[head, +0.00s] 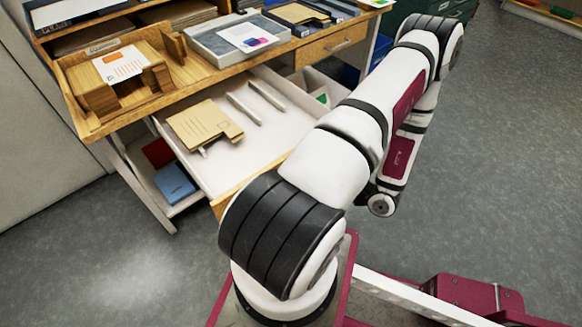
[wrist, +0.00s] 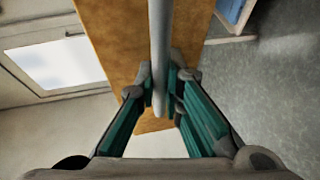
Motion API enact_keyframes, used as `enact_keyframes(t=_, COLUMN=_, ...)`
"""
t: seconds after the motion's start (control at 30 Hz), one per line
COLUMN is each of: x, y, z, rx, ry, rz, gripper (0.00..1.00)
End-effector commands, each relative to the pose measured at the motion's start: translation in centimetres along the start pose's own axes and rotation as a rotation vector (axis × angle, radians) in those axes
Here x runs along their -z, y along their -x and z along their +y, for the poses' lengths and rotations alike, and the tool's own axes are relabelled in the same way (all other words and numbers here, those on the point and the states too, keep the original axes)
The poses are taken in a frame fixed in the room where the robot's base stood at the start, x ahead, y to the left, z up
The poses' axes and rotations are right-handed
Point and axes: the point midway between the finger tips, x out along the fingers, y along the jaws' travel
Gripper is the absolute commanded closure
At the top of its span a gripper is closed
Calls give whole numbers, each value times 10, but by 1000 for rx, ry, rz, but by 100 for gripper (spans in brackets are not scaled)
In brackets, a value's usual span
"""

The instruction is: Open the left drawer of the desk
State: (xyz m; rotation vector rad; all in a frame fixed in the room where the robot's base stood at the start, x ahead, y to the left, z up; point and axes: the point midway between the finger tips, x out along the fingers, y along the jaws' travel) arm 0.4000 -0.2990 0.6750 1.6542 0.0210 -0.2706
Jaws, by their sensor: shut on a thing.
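The left drawer (head: 273,131) of the desk (head: 128,119) stands well out, its pale inside showing in the head view. A tan folder (head: 198,122) and two slim pens lie in it. Part of its wooden front shows beside my arm; the rest is hidden behind the arm. In the wrist view the wooden front (wrist: 112,35) carries a grey bar handle (wrist: 159,45). My gripper (wrist: 161,92) is shut on this handle, one finger on each side. My gripper is hidden in the head view.
The right drawer (head: 338,46) is shut. A wooden tray (head: 72,78) and a grey tray (head: 205,45) stand on the desk top. A low shelf under the desk holds a blue item (head: 174,184) and a red one. Grey floor (head: 110,255) is open in front.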

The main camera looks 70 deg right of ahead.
Motion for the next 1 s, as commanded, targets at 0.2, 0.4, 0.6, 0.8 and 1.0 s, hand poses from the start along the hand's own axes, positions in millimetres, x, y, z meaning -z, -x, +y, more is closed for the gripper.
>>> enact_keyframes(t=0.2, x=2, y=6, z=-1, rx=3, ry=-1, rz=-1, gripper=100)
enact_keyframes(t=0.4, x=2, y=7, z=-2, rx=6, ry=-3, rz=-1, gripper=100)
enact_keyframes(t=0.6, x=2, y=6, z=-2, rx=5, ry=-2, rz=-1, gripper=82)
enact_keyframes(t=0.8, x=1, y=6, z=-2, rx=3, ry=-1, rz=-1, gripper=82)
enact_keyframes(t=1.0, x=0, y=26, z=-2, rx=4, ry=1, rz=-4, gripper=82)
